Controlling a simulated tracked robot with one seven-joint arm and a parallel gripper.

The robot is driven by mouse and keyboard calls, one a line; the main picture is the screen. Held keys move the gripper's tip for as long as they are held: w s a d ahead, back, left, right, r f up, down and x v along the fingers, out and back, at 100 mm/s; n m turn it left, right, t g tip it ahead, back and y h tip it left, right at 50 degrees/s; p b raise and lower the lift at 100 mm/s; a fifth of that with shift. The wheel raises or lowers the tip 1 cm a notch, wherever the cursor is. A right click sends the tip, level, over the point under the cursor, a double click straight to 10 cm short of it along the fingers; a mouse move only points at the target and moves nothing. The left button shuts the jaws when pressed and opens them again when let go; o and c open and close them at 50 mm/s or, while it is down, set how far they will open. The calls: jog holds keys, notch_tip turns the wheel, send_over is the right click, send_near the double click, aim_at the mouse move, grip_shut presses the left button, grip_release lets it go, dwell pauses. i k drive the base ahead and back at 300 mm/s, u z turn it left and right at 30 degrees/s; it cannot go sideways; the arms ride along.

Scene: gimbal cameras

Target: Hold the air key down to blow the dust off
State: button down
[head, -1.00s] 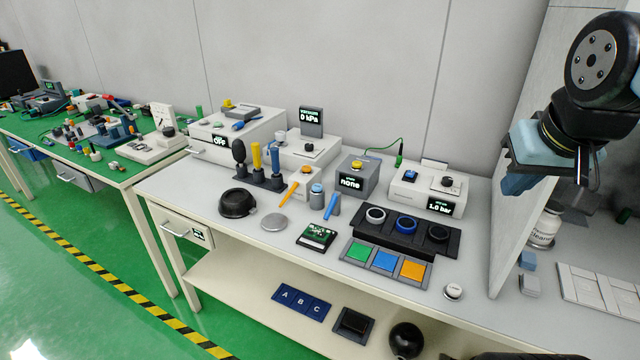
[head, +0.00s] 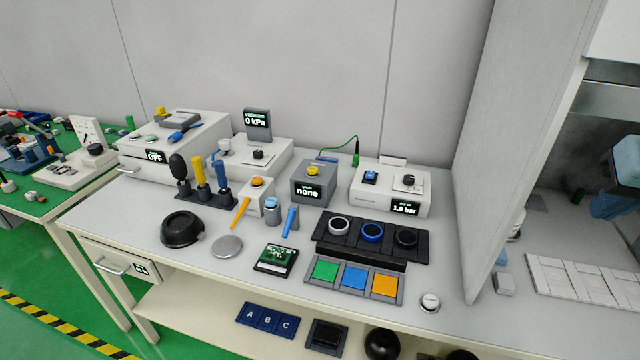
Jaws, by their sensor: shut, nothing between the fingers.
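The air unit (head: 390,188) is a white box at the back right of the bench, with a display reading 1.0 bar. A blue key (head: 371,177) sits on its top at the left, and a dark knob (head: 409,180) sits at the right. Nothing touches the key. A green-tipped nozzle (head: 355,160) on a green cord stands just behind the box's left end. A green circuit board (head: 276,255) lies on a dark holder towards the front. I cannot make out any dust. My gripper does not show clearly in the head view.
A tray with three rings (head: 371,233) and a green, blue and orange pad row (head: 354,277) lie before the air unit. A grey box reading none (head: 318,185) stands to its left. A tall grey panel (head: 500,160) bounds the bench at right.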

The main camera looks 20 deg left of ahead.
aim_at(271, 201)
jog(key=z, duration=1.2)
jog(key=k, duration=1.8)
jog(key=u, duration=1.35)
jog(key=i, duration=1.05)
